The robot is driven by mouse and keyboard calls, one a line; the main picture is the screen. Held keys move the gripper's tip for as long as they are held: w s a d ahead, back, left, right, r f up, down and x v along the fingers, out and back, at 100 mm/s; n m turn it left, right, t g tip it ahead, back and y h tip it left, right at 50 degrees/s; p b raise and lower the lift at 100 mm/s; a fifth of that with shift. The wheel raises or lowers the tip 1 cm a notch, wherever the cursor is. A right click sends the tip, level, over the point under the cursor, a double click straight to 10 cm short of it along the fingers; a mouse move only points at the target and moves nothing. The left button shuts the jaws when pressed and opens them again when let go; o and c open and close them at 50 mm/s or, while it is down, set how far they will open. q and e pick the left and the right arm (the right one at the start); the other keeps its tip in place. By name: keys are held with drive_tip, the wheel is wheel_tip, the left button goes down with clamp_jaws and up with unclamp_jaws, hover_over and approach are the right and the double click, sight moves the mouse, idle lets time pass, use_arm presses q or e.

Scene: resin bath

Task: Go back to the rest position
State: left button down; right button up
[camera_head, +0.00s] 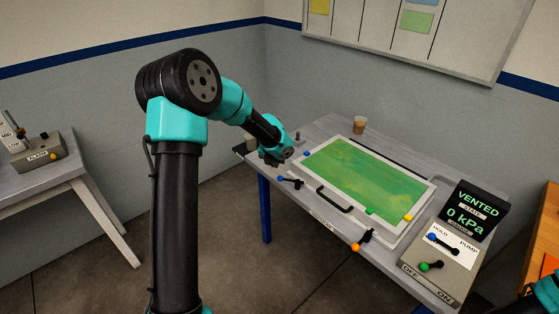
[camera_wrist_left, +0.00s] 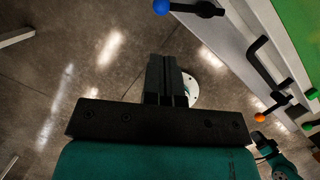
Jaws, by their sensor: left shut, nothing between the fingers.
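My left gripper (camera_head: 286,153) is at the left end of the resin bath table, beside the bath's left corner. In the left wrist view its two dark fingers (camera_wrist_left: 166,68) are together with nothing between them, above the bare floor. It touches no object that I can see. Of my right arm, only a teal and black part (camera_head: 548,292) shows at the bottom right edge; its fingers cannot be made out.
The bath (camera_head: 375,180) has a green surface, a black front handle (camera_head: 334,199), and blue-tipped and orange-tipped levers. A control box (camera_head: 445,250) with a "VENTED 0 kPa" display (camera_head: 474,211) stands right. A cup (camera_head: 359,125) stands behind. An alarm box (camera_head: 40,153) sits on the left table.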

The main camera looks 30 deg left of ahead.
use_arm(q)
drive_tip(key=s+d+f+n+g+h, duration=0.1)
drive_tip(key=s+d+f+n+h, duration=0.1)
drive_tip(key=s+d+f+n, duration=0.45)
drive_tip(key=s+d+f+n+h, duration=0.2)
drive_tip(key=s+d+f+n, duration=0.2)
drive_tip(key=d+f+n, duration=0.4)
drive_tip(key=s+d+f+n, duration=0.3)
drive_tip(key=s+f+n, duration=0.1)
drive_tip(key=s+n, duration=0.4)
drive_tip(key=s+d+f+n+g, duration=0.1)
drive_tip(key=s+d+f+n, duration=0.2)
drive_tip(key=s+n, duration=0.6)
wheel_tip(320, 180, down, 2)
drive_tip(key=n, duration=0.4)
drive_tip(key=shift+g, duration=0.3)
drive_tip(key=shift+w+a, duration=0.1)
